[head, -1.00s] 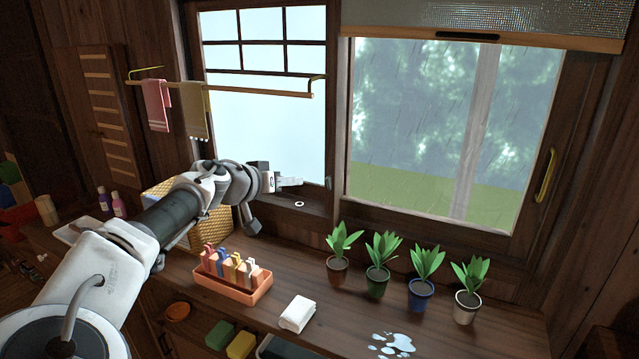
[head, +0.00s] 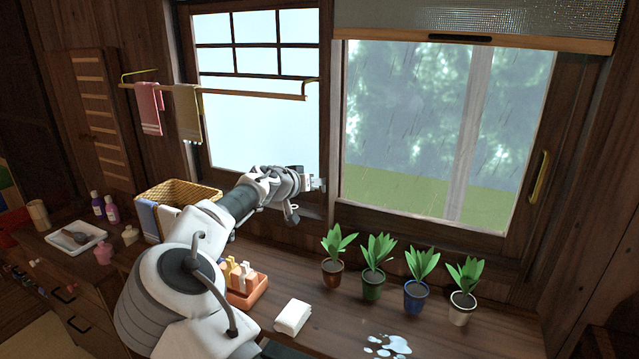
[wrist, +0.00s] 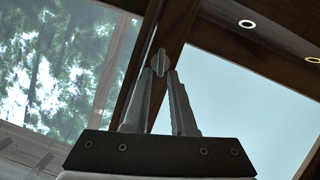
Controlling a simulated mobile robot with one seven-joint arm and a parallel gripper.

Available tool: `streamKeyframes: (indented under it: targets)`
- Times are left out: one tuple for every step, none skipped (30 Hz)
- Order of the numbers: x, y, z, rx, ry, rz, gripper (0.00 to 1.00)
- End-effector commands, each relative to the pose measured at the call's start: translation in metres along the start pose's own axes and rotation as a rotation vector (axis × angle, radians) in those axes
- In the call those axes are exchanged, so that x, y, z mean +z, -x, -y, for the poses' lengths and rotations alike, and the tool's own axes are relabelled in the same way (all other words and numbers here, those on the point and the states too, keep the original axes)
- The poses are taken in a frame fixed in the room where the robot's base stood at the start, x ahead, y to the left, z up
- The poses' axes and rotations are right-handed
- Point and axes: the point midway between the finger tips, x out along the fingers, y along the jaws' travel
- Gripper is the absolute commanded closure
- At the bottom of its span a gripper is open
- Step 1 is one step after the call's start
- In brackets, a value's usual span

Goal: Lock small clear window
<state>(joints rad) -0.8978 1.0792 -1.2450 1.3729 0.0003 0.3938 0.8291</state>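The small window (head: 255,120) on the left has a dark wooden frame and pale panes, with bars across its top. In the wrist view its pale pane (wrist: 245,100) fills the right side. A small grey latch (wrist: 160,63) sits on the dark post between the two windows. My gripper (head: 318,184) is at this post, low beside the small window's right edge. In the wrist view my gripper (wrist: 159,78) has its fingers apart, with the latch between or just beyond their tips. I cannot tell whether they touch it. In the head view my gripper hides the latch.
A larger window (head: 420,130) showing trees is on the right. A towel rail (head: 215,90) crosses the small window above my arm. A wicker basket (head: 180,190) is behind my arm.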

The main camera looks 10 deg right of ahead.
Motion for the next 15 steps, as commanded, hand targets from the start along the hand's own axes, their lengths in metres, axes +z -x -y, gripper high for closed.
streamKeyframes:
  targets:
    - [0.000, -0.007, 0.000, 0.001, 0.000, 0.000, 0.76]
    - [0.000, -0.010, 0.000, 0.001, 0.000, 0.000, 0.76]
    - [0.000, -0.013, 0.000, 0.000, 0.000, 0.001, 0.76]
    - [0.000, -0.015, 0.000, 0.000, 0.000, 0.001, 0.76]
    - [0.000, -0.017, 0.000, 0.000, 0.000, 0.001, 0.76]
    - [0.000, -0.019, 0.000, 0.000, 0.000, 0.000, 0.76]
    - [0.000, -0.020, 0.000, 0.000, 0.000, 0.000, 0.76]
    - [0.000, -0.021, 0.000, 0.000, 0.000, 0.000, 0.76]
    - [0.000, -0.021, 0.000, -0.001, 0.000, 0.000, 0.76]
    - [0.000, -0.022, 0.000, -0.001, 0.000, 0.000, 0.76]
    - [0.000, -0.022, 0.000, -0.001, 0.000, 0.000, 0.76]
    - [0.000, -0.022, 0.000, -0.001, 0.000, 0.000, 0.76]
    - [0.000, -0.022, 0.000, -0.001, 0.000, 0.000, 0.76]
    - [0.000, -0.022, 0.000, -0.001, 0.000, 0.000, 0.76]
    - [0.000, -0.022, 0.000, -0.001, 0.000, 0.000, 0.76]
